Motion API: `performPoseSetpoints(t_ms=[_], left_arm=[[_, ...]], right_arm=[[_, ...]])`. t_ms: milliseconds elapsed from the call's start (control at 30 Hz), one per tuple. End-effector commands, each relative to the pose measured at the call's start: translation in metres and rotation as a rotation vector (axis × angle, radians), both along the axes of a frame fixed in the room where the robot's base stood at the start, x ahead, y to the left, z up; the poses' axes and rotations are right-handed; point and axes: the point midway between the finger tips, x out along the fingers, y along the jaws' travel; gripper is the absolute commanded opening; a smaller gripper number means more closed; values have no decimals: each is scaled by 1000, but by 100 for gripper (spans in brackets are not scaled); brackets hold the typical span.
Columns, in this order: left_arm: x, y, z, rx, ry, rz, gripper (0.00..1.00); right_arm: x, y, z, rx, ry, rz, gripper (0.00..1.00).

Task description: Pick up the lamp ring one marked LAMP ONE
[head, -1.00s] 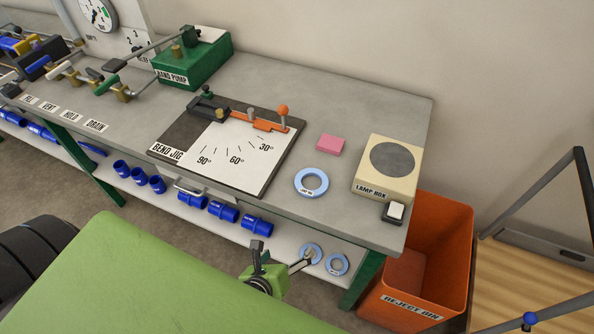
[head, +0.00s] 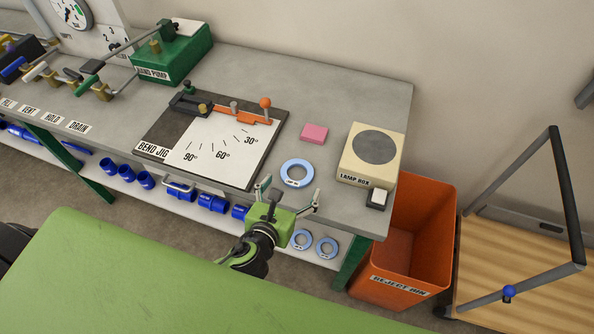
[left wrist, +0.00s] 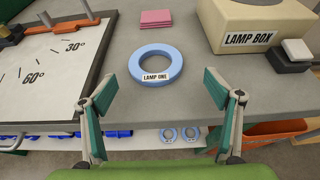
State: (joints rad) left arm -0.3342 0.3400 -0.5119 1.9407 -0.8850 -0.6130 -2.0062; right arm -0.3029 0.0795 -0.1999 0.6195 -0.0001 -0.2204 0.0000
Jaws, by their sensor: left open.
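The lamp ring one (head: 297,173) is a light blue ring lying flat on the bench top, between the bend jig and the lamp box. In the left wrist view the ring (left wrist: 157,65) shows its white label LAMP ONE on the near side. My left gripper (head: 289,191) is open and empty, in front of the bench's front edge and short of the ring. In the left wrist view the ring lies beyond and between the spread fingers (left wrist: 163,90). My right gripper is not in view.
The cream lamp box (head: 371,156) stands right of the ring, a pink block (head: 314,133) behind it, the bend jig (head: 215,150) left. Two more blue rings (head: 314,243) lie on the lower shelf. The orange reject bin (head: 405,255) stands at the bench's right end.

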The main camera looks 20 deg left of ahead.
Motion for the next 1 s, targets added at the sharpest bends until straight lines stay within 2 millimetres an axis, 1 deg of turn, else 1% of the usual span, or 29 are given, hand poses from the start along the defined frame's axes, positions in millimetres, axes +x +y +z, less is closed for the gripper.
performPoseSetpoints(t_ms=[67, 200, 300, 433, 667, 700, 767, 800, 833, 1000], left_arm=[[8, 2, 1, 1, 0, 3, 82], [30, 6, 1, 1, -1, 3, 82], [42, 6, -7, 0, 0, 3, 82], [50, 5, -11, -1, 0, 1, 82], [51, 5, -12, -1, 1, 0, 82], [50, 5, -12, -1, 1, 0, 72], [50, 6, -12, -1, 1, 0, 56], [50, 6, -12, -1, 1, 0, 46], [50, 6, -12, -1, 1, 0, 41], [50, 6, -12, -1, 1, 0, 41]], right_arm=[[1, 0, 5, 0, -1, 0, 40], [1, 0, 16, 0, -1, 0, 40], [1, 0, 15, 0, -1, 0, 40], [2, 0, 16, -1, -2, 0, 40], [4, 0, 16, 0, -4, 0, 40], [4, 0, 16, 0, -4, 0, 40], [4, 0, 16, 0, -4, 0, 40], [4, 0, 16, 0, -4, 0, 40], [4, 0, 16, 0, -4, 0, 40], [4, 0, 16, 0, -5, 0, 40]])
